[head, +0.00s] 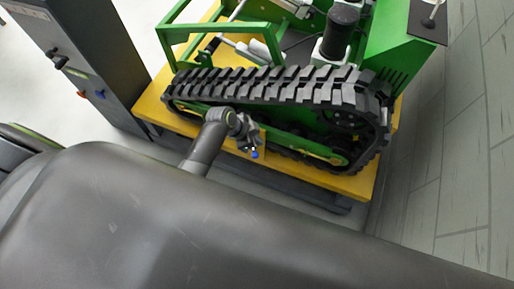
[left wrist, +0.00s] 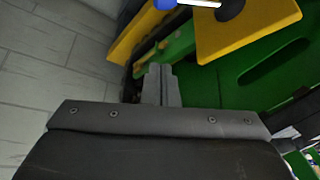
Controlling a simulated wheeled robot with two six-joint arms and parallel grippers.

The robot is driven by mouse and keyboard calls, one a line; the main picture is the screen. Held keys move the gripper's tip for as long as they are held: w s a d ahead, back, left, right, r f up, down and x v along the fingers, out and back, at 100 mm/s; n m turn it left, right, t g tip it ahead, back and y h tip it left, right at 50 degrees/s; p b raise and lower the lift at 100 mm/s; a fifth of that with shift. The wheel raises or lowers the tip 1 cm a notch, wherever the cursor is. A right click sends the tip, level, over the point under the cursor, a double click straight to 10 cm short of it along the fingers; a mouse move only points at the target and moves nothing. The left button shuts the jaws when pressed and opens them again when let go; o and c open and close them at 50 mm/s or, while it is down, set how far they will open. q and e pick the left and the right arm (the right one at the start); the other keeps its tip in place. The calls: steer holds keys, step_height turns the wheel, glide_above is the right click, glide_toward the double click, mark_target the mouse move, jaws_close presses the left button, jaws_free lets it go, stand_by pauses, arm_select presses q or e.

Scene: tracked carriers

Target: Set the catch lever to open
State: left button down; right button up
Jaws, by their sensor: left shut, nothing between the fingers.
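The catch lever shows in the left wrist view as a pale rod (left wrist: 203,3) with a blue knob and a dark round pivot, on a yellow plate (left wrist: 250,32) at the top edge. In the head view its blue knob (head: 254,155) sits low beside the carrier's track, and the gripper hides most of the rod. My left gripper (head: 251,143) is right by the knob. In the left wrist view its fingers (left wrist: 160,80) are together and empty, with the lever beyond their tips; I cannot tell whether they touch it. My right gripper is in neither view.
The green carrier with its black track (head: 280,90) stands on a yellow platform (head: 362,185). A dark cabinet (head: 85,50) with small knobs stands at the left. Tiled floor (head: 450,150) is clear at the right.

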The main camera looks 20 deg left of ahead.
mark_target(255, 153)
arm_select(q)
step_height(255, 153, down, 7)
steer(key=shift+w+d+r, duration=0.1)
steer(key=shift+d+r, duration=0.05)
steer(key=shift+a+f, duration=0.25)
steer(key=shift+f, duration=0.05)
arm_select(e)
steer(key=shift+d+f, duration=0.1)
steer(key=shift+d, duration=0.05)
arm_select(q)
steer(key=shift+s+a, duration=0.15)
steer(key=shift+s, duration=0.1)
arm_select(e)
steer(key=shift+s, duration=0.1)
